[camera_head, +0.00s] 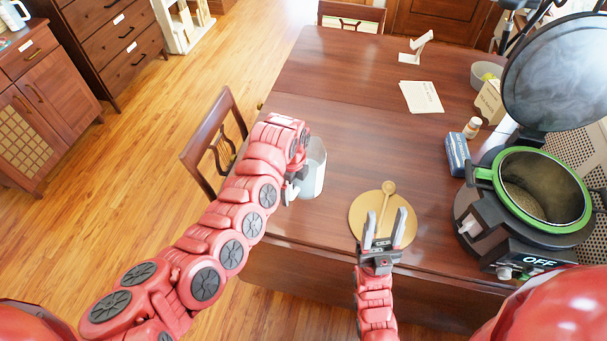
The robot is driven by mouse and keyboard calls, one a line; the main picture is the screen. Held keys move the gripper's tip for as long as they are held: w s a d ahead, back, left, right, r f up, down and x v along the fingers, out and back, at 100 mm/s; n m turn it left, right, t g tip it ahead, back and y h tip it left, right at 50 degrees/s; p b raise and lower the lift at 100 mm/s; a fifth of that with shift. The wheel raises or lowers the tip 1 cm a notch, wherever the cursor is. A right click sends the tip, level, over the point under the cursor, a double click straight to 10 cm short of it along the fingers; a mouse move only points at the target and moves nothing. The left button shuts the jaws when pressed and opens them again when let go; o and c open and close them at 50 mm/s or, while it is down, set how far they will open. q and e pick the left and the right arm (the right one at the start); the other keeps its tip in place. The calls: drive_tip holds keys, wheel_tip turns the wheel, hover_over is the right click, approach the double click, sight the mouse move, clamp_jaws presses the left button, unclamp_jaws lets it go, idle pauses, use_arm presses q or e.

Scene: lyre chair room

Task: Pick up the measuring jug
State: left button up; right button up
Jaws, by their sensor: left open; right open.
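The measuring jug (316,172) is a pale, translucent vessel upright near the left edge of the wooden table. My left arm covers part of it from the left. My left gripper (291,190) is open at the jug's left side, near its lower part; whether its fingers touch the jug or lie around a handle cannot be told. My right gripper (385,224) is open and empty, its fingers pointing away from me over the front part of a round tan board.
The round board (361,214) carries a wooden spoon (383,202). A green-rimmed cooker (540,190) with a raised lid stands at right, beside a blue box (457,155) and a small bottle (472,127). Papers (421,97) lie farther back. The table's middle is clear. A chair (214,140) stands left.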

use_arm(q)
clamp_jaws()
idle(0.4)
